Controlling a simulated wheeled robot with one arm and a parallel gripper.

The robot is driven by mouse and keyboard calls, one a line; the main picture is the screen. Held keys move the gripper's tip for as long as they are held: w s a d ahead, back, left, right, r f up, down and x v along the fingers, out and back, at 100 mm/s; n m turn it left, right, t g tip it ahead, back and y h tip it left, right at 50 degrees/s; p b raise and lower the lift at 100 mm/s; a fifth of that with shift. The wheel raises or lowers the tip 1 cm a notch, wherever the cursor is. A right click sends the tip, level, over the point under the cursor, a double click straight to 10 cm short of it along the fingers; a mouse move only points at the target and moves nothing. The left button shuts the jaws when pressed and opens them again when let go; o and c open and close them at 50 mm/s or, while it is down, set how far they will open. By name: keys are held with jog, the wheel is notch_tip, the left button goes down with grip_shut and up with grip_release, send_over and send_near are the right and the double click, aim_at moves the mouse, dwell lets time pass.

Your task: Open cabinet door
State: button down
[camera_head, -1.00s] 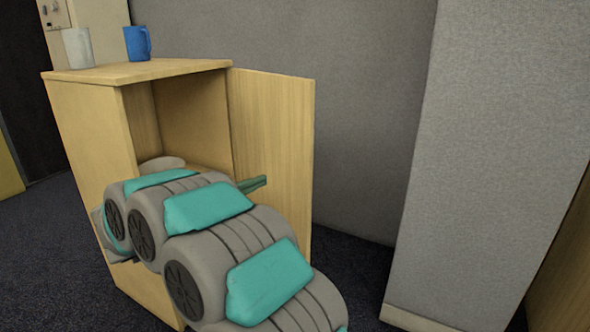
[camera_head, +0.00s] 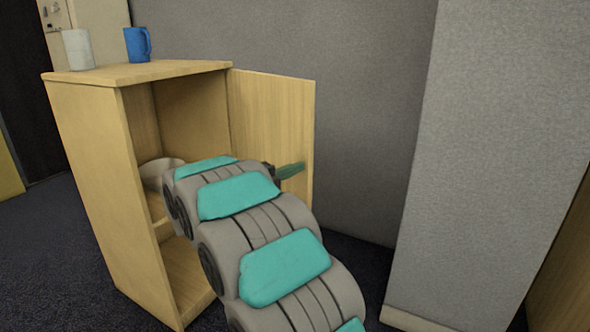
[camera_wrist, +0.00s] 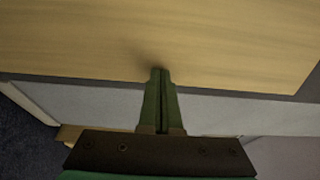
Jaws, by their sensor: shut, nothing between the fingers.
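The wooden cabinet (camera_head: 101,190) stands at the left in the head view. Its door (camera_head: 270,115) is hinged on the right side and stands wide open, showing the inside with a shelf. My gripper (camera_head: 303,168) is in front of the door's inner face, near its free edge. In the wrist view the green fingers of my gripper (camera_wrist: 159,75) are together with nothing between them. Their tips are at or close to the wooden door panel (camera_wrist: 150,45); I cannot tell whether they touch it.
A white cup (camera_head: 78,49) and a blue mug (camera_head: 138,44) stand on the cabinet top. A pale bowl-like object (camera_head: 158,172) sits on the shelf inside. A grey wall (camera_head: 365,120) is behind the door, and a grey pillar (camera_head: 490,170) stands at the right.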

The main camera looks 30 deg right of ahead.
dwell(0.3)
jog(key=w+d+n+t+y+b, duration=0.1)
jog(key=w+d+t+b, duration=0.1)
jog(key=d, duration=0.5)
jog(key=w+d+n+t+b, duration=0.2)
jog(key=w+d+b, duration=0.1)
jog(key=d, duration=0.4)
jog(key=shift+w+d+t+y, duration=0.15)
jog(key=shift+d+t+y, duration=0.15)
jog(key=shift+d+y, duration=0.1)
